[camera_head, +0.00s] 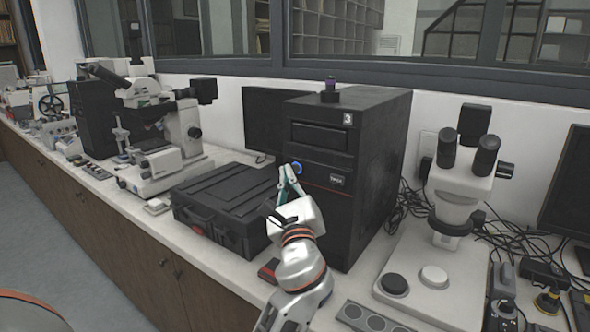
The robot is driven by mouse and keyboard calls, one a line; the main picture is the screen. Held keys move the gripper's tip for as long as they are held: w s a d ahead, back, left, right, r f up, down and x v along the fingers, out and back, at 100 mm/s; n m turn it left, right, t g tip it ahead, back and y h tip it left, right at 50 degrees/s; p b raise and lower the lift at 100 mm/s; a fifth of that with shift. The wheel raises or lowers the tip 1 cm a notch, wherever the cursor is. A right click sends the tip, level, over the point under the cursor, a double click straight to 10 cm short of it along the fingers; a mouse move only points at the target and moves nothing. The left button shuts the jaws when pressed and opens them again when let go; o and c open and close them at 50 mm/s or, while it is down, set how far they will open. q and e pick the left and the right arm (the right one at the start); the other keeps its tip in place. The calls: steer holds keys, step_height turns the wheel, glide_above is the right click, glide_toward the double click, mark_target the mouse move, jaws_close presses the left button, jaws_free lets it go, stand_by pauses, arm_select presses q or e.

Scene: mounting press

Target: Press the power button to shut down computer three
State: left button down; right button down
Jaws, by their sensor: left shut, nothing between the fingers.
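Computer three is a black tower (372,140) on the bench, with a white "3" label near the top of its front. Its power button (297,168) shows a blue glow at the left side of the front panel. My left gripper (286,170) is shut and empty, its fingertips pointing up right beside the glowing button. I cannot tell whether the fingertips touch the button. The gripper and arm hide the lower part of the tower's front. My right gripper is not in view.
A black hard case (215,200) lies left of the tower, close to my arm. A dark monitor (262,122) stands behind. A white microscope (462,185) and cables stand at the right. A larger microscope (165,150) stands further left.

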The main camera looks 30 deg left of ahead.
arm_select(q)
steer(key=shift+w, duration=0.1)
steer(key=shift+w, duration=0.3)
steer(key=shift+w, duration=0.4)
stand_by(0.9)
steer(key=shift+s+p, duration=0.1)
steer(key=shift+p, duration=0.2)
steer(key=shift+s+p, duration=0.4)
steer(key=shift+s, duration=0.3)
